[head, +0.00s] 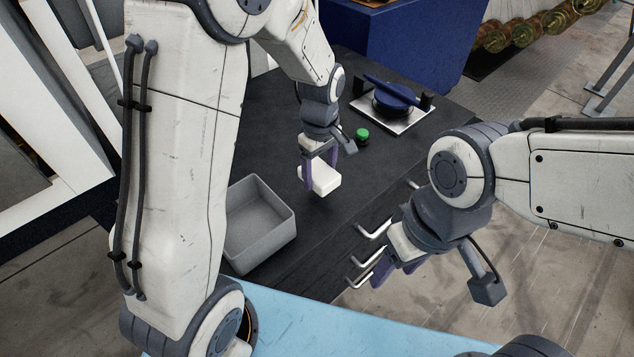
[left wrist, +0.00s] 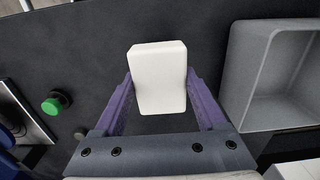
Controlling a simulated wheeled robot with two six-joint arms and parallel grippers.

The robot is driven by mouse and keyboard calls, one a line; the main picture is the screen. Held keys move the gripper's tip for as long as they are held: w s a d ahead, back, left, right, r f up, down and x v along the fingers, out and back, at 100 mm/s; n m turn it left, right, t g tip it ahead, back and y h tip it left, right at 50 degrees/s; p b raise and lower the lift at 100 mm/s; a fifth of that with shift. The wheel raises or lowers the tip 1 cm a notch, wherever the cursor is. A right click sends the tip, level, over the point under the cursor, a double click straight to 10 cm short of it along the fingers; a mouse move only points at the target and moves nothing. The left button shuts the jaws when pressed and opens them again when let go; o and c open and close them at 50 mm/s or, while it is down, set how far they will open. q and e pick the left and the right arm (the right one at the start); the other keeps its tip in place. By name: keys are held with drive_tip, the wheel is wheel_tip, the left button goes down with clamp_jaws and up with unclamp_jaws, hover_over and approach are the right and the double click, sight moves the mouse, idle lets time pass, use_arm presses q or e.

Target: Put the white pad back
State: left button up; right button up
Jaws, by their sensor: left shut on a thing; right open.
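The white pad (head: 323,178) is a small rounded block held between the purple fingers of my left gripper (head: 320,168). In the left wrist view the pad (left wrist: 158,76) fills the space between both fingers of the left gripper (left wrist: 160,95). It appears to be held above the dark table top, a little beyond the grey bin (head: 260,228). The bin is open at the top and looks empty; in the left wrist view the bin (left wrist: 238,75) is to the right of the pad. My right gripper (head: 382,272) is open and empty, beside the front edge of the table.
A green button (head: 362,134) stands on the dark table (head: 330,225) beyond the pad. Behind it is a metal plate (head: 412,124) carrying a blue round device (head: 393,98). Metal drawer handles (head: 373,231) stick out from the table's side near my right gripper.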

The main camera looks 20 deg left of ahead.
sight(317, 167)
use_arm(q)
drive_tip(key=shift+w+a+f, duration=0.5)
drive_tip(key=shift+a, duration=0.05)
drive_tip(key=shift+f+b, duration=0.35)
drive_tip(key=shift+f, duration=1.65)
drive_tip(key=shift+f, duration=0.1)
drive_tip(key=o, duration=1.2)
drive_tip(key=shift+o, duration=0.2)
wheel_tip(317, 167, up, 12)
drive_tip(key=shift+p, duration=1)
drive_tip(key=s+d+r+m, duration=0.1)
drive_tip(key=s+d+m, duration=0.2)
drive_tip(key=s+m, duration=0.3)
drive_tip(key=s+d+r+m, duration=0.1)
drive_tip(key=s+d+m, duration=0.1)
drive_tip(key=s+m, duration=0.4)
drive_tip(key=s+d+r+m+h, duration=0.1)
drive_tip(key=s+d+m, duration=0.2)
drive_tip(key=s+m, duration=0.3)
drive_tip(key=s, duration=0.5)
drive_tip(key=shift+s+d+r+m, duration=0.15)
drive_tip(key=shift+s+d+m, duration=0.15)
drive_tip(key=shift+m, duration=0.1)
